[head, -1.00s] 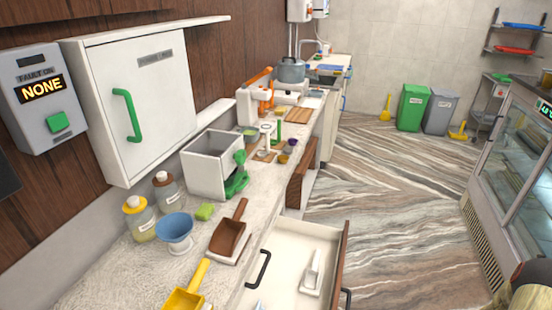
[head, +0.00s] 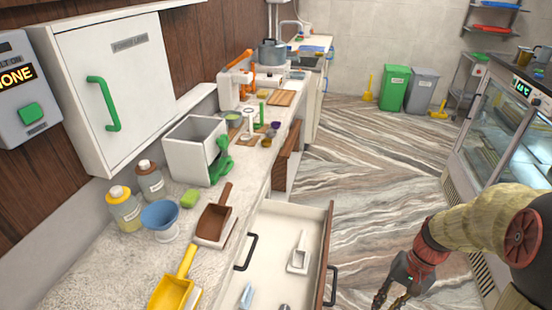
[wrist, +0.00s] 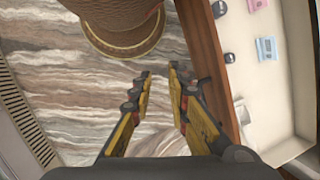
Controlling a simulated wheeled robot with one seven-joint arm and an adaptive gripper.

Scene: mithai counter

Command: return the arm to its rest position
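My arm (head: 485,225) reaches in from the right edge of the head view, bent downward at the wrist. My gripper (head: 389,298) hangs over the striped floor, to the right of the open drawer (head: 272,238). In the wrist view, my gripper (wrist: 162,82) has its two yellow-and-black fingers apart, with only floor between them. It is open and empty. The right finger lies close to the brown drawer front (wrist: 208,65) in that picture; I cannot tell whether they touch.
The open drawer holds a white scoop (head: 299,254) and other small items. The counter carries a blue bowl (head: 160,216), a brown scoop (head: 214,222) and a yellow scoop (head: 172,290). A glass display case (head: 495,140) stands at right. The striped floor (head: 385,185) between is clear.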

